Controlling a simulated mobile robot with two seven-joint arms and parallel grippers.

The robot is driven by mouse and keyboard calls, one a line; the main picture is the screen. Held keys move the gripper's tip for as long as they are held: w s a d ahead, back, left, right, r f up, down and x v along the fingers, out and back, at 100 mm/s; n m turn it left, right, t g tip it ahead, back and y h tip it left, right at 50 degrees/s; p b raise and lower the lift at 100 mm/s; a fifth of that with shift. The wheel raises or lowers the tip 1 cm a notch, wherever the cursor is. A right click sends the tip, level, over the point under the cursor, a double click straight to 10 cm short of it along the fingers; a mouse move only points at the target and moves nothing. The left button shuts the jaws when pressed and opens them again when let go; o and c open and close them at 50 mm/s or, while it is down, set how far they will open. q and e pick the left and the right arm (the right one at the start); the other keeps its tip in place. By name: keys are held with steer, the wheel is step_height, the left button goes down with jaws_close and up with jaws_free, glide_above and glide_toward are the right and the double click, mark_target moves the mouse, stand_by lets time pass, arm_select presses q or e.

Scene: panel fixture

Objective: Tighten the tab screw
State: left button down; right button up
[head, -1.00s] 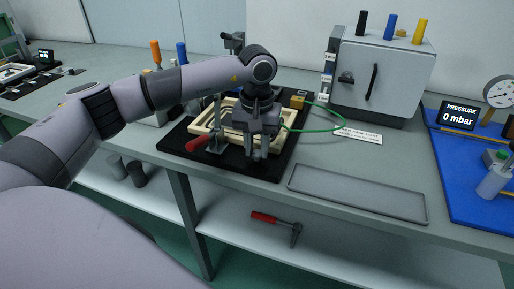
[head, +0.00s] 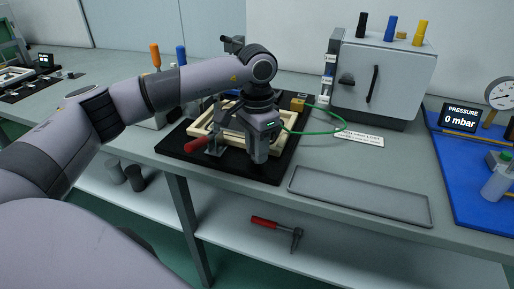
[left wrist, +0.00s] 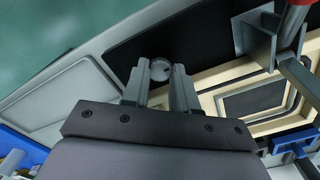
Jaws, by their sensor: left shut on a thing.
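In the left wrist view, the fingers of my left gripper (left wrist: 160,84) are shut on a round grey screw head (left wrist: 160,69) with a small dark mark, which I take for the tab screw. It lies over the black board, beside the pale frame (left wrist: 216,75). In the head view, the gripper hides the screw. My right gripper is in neither view.
A red-handled clamp (head: 197,145) stands at the frame's left, close to my gripper. An empty grey tray (head: 360,197) lies to the right. A green cable (head: 335,128) loops behind. A red-handled tool (head: 264,222) lies on the lower shelf.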

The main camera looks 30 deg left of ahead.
arm_select(q)
steer(key=shift+r+m, duration=0.1)
steer(key=shift+m, duration=0.2)
steer(key=c, duration=0.9)
jaws_free()
steer(key=shift+r, duration=3.55)
